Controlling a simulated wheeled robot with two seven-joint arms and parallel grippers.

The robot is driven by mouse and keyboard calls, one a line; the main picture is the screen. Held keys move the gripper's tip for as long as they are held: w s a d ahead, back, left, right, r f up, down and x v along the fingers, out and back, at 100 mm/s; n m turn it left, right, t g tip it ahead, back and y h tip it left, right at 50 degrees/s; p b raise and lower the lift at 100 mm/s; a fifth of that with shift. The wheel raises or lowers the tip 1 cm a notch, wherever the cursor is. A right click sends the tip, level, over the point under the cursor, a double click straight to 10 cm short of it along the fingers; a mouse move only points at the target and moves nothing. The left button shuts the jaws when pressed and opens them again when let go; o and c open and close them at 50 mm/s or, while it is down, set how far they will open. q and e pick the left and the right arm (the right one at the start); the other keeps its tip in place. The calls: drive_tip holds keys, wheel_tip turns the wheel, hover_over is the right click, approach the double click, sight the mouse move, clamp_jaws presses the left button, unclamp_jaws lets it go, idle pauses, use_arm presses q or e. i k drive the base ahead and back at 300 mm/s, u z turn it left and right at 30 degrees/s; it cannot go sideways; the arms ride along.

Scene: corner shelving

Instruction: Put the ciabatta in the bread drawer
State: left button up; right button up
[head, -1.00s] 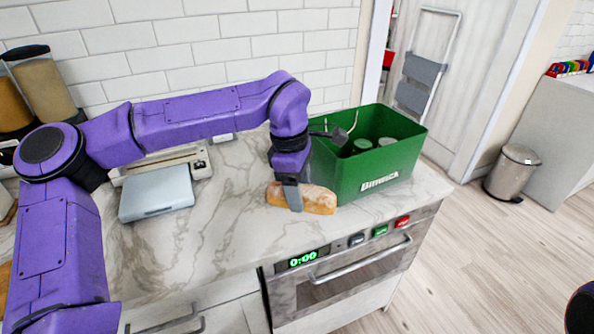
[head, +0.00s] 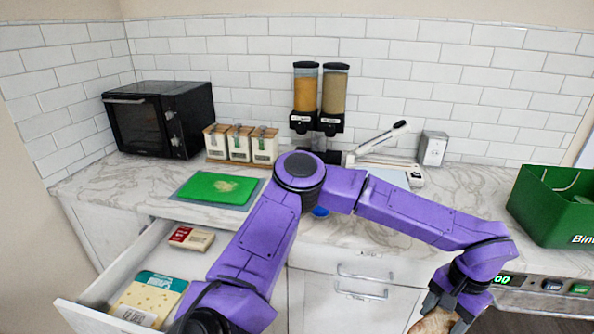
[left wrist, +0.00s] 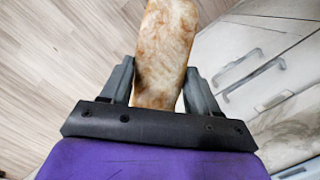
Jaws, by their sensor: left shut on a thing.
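The ciabatta (left wrist: 166,50) is a long golden loaf, held between the two fingers of my left gripper (left wrist: 160,92) in the left wrist view. In the head view my left gripper (head: 447,305) is at the bottom right, in front of the counter's front, with part of the ciabatta (head: 432,322) showing at the picture's edge. An open drawer (head: 85,312) at the lower left holds a yellow-and-teal package (head: 150,300) and a small red-and-cream package (head: 191,238). My left arm hides part of the drawer. My right gripper is not in view.
The marble counter (head: 100,185) carries a black toaster oven (head: 158,118), white canisters (head: 240,145), a green cutting board (head: 218,188), two dispensers (head: 320,90), a slicer or scale (head: 385,165) and a green box (head: 550,205). Closed drawers (head: 360,285) lie below.

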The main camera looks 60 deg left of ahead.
sight(179, 309)
drive_tip(key=z, duration=1.15)
drive_tip(key=i, duration=1.3)
drive_tip(key=u, duration=4.2)
drive_tip(key=i, duration=1)
drive_tip(key=z, duration=0.05)
